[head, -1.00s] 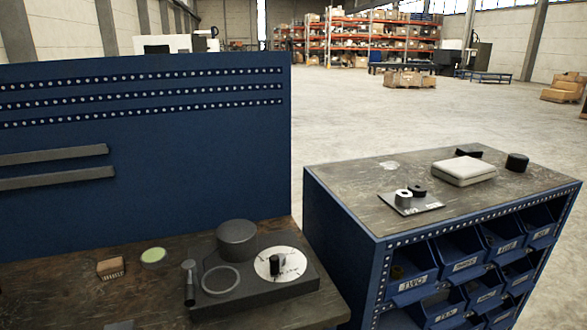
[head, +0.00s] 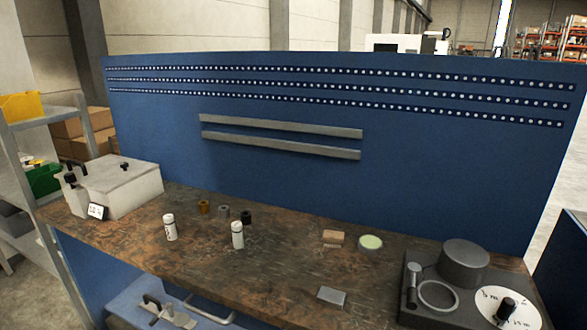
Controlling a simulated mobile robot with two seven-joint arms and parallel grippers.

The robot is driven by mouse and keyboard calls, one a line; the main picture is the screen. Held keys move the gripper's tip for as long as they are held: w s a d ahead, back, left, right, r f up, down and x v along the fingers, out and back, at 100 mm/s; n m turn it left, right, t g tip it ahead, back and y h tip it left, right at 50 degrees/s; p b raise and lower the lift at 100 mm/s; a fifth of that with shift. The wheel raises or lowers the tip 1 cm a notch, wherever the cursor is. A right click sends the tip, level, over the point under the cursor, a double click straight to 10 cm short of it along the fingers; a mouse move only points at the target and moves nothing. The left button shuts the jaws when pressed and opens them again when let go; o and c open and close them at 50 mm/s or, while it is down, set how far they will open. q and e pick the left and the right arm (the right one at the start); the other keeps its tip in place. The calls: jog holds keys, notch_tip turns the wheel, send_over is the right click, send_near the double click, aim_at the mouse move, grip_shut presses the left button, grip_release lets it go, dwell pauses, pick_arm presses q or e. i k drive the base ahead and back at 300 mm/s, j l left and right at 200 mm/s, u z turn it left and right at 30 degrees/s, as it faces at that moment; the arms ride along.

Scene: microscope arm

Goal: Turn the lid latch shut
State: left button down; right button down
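A light grey box with a flat lid (head: 115,172) stands at the left end of the workbench.
Two white bottles (head: 169,227) and several small cylinders (head: 204,207) stand on the wooden bench (head: 270,270). A dark device with a dial (head: 425,305) is at right. A blue back panel (head: 300,180) rises behind; shelving (head: 20,150) stands left.

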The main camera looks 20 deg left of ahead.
aim_at(70, 178)
jog(key=j+u, duration=0.1)
jog(key=u, duration=0.35)
jog(key=j+u, duration=0.1)
jog(key=u, duration=0.35)
jog(key=j+u, duration=0.1)
jog(key=u, duration=0.35)
jog(key=j+u, duration=0.1)
jog(key=u, duration=0.4)
jog(key=i+z, duration=0.1)
jog(key=z, duration=0.3)
jog(key=i+j+z, duration=0.15)
jog(key=j+z, duration=0.15)
jog(key=z, duration=0.15)
jog(key=i+j+z, duration=0.15)
jog(key=j+z, duration=0.15)
jog(key=z, duration=0.2)
jog(key=i+j+z, duration=0.1)
jog(key=j+z, duration=0.2)
jog(key=j, duration=0.6)
jog(key=j+z, duration=0.25)
jog(key=j, duration=2.55)
jog(key=i+z, duration=0.05)
